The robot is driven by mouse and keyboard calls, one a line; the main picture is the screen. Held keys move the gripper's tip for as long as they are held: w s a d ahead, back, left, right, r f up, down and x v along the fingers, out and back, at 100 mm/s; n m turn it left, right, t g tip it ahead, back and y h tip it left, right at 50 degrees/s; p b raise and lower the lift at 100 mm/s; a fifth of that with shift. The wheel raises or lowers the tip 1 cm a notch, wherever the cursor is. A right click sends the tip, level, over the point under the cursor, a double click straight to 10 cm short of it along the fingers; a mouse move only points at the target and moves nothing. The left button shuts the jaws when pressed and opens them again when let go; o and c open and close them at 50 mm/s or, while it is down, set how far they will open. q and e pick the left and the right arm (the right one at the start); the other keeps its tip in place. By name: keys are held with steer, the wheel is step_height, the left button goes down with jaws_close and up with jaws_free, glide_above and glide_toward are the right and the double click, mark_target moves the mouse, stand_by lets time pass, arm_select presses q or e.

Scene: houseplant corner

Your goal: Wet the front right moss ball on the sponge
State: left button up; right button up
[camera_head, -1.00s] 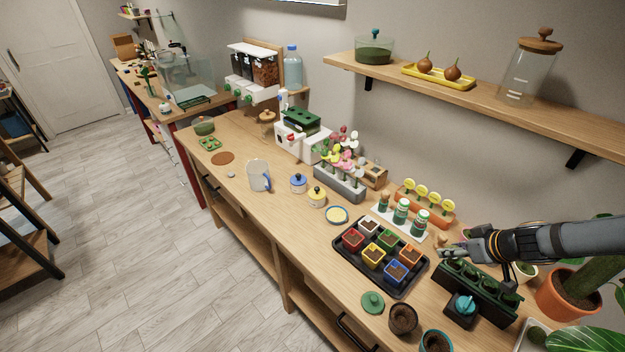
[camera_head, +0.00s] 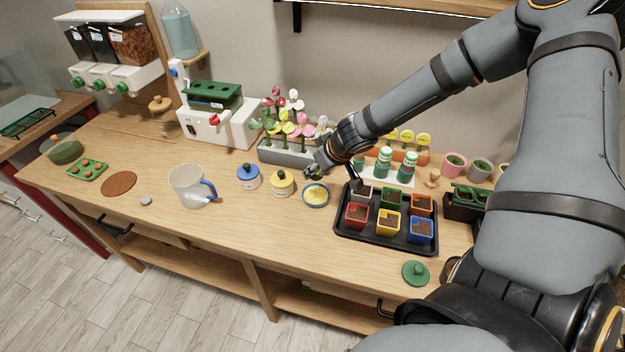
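A small round blue-rimmed dish (camera_head: 315,204) with a yellow pad (camera_head: 316,193), which looks like the sponge, sits on the bench left of the black pot tray. My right gripper (camera_head: 311,169) reaches in from the right, just behind and above the dish, in front of the flower rack. Its fingers are small and dark, so I cannot tell if they hold anything. My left gripper is not in view.
The black tray (camera_head: 345,236) holds several coloured pots. The flower rack (camera_head: 283,153) stands behind. The bench front is mostly clear.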

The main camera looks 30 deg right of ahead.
steer(key=shift+w+f, duration=0.1)
steer(key=shift+f, duration=0.2)
steer(key=shift+d+f+b, duration=0.1)
steer(key=shift+f+b, duration=0.25)
steer(key=shift+b, duration=0.1)
step_height(320, 180, down, 4)
steer(key=b, duration=0.3)
steer(key=shift+f+b, duration=0.35)
steer(key=shift+b, duration=0.25)
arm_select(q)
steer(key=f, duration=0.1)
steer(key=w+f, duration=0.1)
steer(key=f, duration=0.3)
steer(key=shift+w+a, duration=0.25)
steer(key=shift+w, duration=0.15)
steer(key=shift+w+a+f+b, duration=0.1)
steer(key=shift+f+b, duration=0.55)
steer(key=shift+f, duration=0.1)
arm_select(e)
steer(key=shift+f, duration=0.55)
